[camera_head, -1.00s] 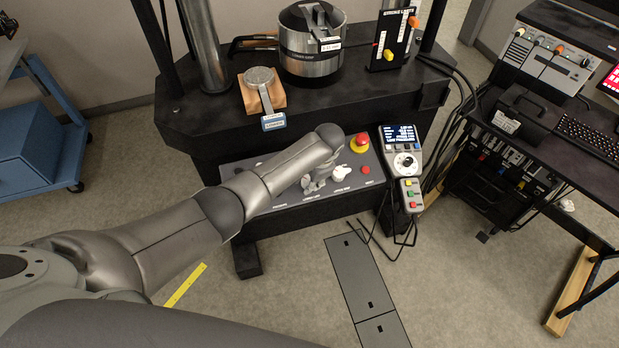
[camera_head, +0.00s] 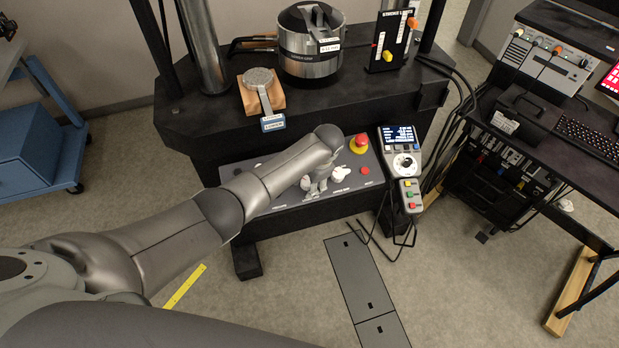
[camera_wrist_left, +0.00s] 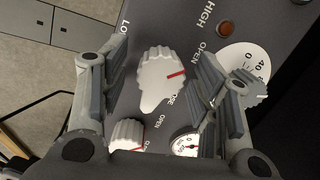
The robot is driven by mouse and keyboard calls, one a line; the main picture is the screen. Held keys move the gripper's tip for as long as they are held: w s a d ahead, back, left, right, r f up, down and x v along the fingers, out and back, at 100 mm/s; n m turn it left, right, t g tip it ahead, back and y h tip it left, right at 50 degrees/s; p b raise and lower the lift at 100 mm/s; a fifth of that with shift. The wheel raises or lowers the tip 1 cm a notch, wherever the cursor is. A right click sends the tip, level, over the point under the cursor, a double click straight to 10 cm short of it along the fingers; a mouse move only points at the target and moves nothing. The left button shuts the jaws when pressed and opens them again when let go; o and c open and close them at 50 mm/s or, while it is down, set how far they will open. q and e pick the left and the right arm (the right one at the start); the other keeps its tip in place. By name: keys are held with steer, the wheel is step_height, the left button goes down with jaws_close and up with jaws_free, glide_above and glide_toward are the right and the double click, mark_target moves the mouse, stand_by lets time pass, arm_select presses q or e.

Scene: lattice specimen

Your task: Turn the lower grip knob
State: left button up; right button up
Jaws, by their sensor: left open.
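A white knob with a red pointer line (camera_wrist_left: 160,78) stands on the dark sloped control panel, between the fingers of my left gripper (camera_wrist_left: 158,88) in the left wrist view. The fingers are open on either side of it, with a visible gap at each side. A second white knob (camera_wrist_left: 127,134) sits near the lower left of that view. My arm hides part of the panel. The panel labels are too small or cut off to tell which knob is the lower grip.
A red emergency button (camera_head: 359,144) and a small red button (camera_head: 365,170) are on the panel. A handheld controller (camera_head: 402,152) is mounted at the panel's right. A steel pot-like vessel (camera_head: 311,62) stands above.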

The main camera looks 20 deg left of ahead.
arm_select(q)
steer(key=v, duration=1.2)
stand_by(0.4)
